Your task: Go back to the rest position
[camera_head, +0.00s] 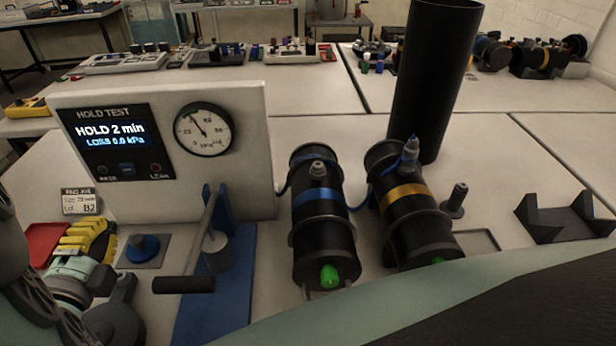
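Dark and mint-green parts of my arm fill the lower left, and another mint-green part of mine crosses the bottom right. I cannot make out my fingertips or anything held between them.
A hand pump (215,250) with a black handle stands on a blue base left of the cylinders. A tall black tube (432,80) rises behind them. A dark cradle (568,218) sits at the right. A yellow ribbed object (85,240) and red item (45,243) lie at the left.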

